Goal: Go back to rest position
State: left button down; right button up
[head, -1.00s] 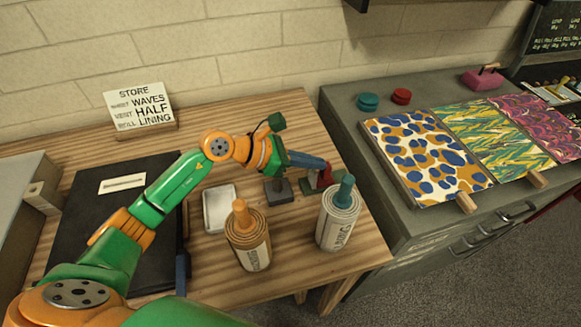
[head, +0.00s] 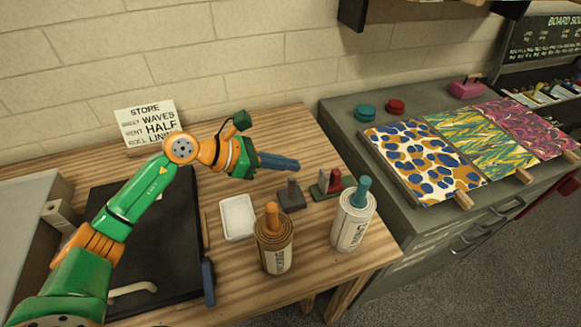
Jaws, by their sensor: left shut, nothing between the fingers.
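My left arm comes in from the left over the wooden table (head: 330,265), green and orange. Its left gripper (head: 296,165) is shut and empty, pointing right above the back part of the table. It is apart from the things below it: a grey block with an upright handle (head: 291,197) and a red and green block with a handle (head: 327,187). My right gripper is not in view.
Two rolls, one with an orange top (head: 274,243) and one with a teal top (head: 353,219), stand near the front edge. A white tray (head: 237,218) and a black portfolio (head: 182,269) lie left. A sign (head: 148,124) stands behind.

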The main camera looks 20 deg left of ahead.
pick_arm(q)
jog(key=shift+w+d, duration=0.2)
jog(key=shift+w, duration=0.05)
